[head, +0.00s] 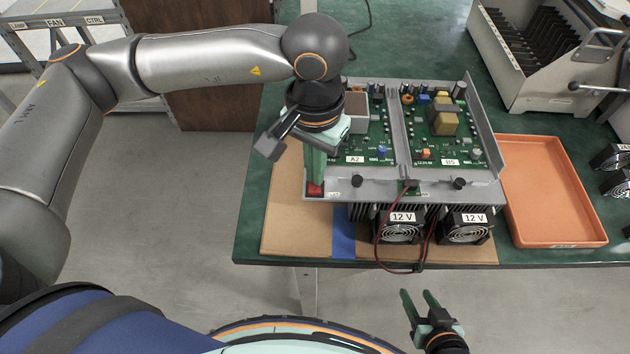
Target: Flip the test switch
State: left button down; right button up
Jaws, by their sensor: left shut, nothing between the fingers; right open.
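A red switch (315,190) sits at the front left corner of the grey metal chassis (345,189) on the green table. My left gripper (314,182) is shut and points down, with its green fingertips right at the red switch; I cannot tell whether they touch it. The fingers hide part of the switch, so its position is unclear. My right gripper (421,298) is open and empty, in front of the table's near edge.
The chassis holds green circuit boards (440,125). Two 12 V fans (397,232) with red and black wires stand at its front. An orange tray (553,190) lies to the right, and a slotted rack (540,50) stands behind it.

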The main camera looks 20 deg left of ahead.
pick_arm(q)
jog(key=shift+r+p, duration=1.1)
jog(key=shift+r, duration=1.55)
jog(key=shift+r+p, duration=0.35)
jog(key=shift+r, duration=0.45)
